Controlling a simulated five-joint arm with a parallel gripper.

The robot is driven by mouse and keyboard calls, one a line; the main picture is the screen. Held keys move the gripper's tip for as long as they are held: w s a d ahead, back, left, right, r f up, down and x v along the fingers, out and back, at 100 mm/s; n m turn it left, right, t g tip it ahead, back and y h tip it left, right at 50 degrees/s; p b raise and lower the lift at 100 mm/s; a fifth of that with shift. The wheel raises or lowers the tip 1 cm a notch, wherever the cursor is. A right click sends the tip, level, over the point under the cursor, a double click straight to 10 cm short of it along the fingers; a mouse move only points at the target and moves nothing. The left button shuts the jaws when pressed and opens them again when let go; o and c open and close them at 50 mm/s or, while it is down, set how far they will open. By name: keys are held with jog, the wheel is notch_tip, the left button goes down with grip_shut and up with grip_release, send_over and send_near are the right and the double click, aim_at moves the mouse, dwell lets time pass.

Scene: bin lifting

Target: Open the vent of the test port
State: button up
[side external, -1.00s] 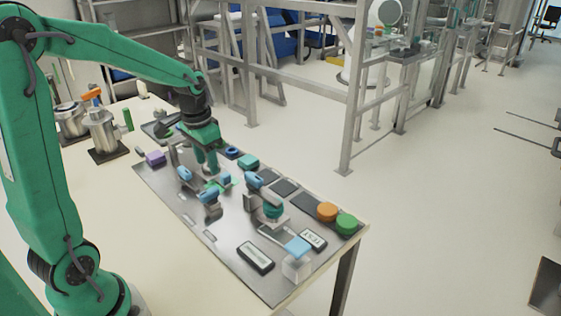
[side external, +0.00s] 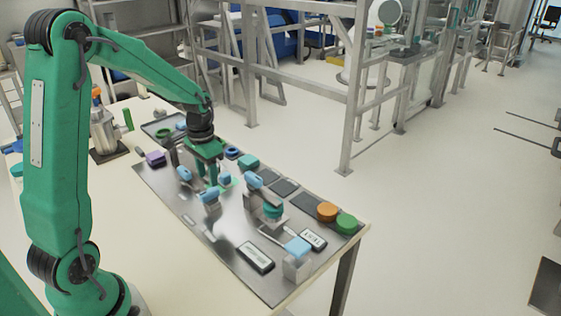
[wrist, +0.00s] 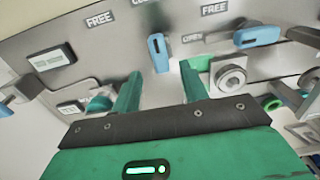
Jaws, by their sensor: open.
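My gripper (side external: 211,182) is open and points down over the metal panel (side external: 215,240). In the wrist view its fingers (wrist: 158,82) stand either side of a blue handle (wrist: 158,52), which lies just beyond the tips; I cannot tell whether they touch. A second blue handle (wrist: 257,36) is to the right. In the side view, blue handles show left of the gripper (side external: 184,174), in front of it (side external: 208,196) and further right (side external: 253,180). A small display (side external: 312,239) sits near a blue-topped fitting (side external: 297,248). No legible label marks the test port or its vent.
Orange (side external: 327,211) and green (side external: 346,223) round caps are at the panel's right end. A larger display (side external: 255,257) lies near the front edge. A purple block (side external: 155,158) is at the left, and a metal canister (side external: 103,130) stands behind. The panel's front left is fairly clear.

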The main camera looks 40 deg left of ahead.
aim_at(210, 190)
jog(key=shift+f, duration=2.7)
jog(key=shift+c, duration=0.2)
grip_shut()
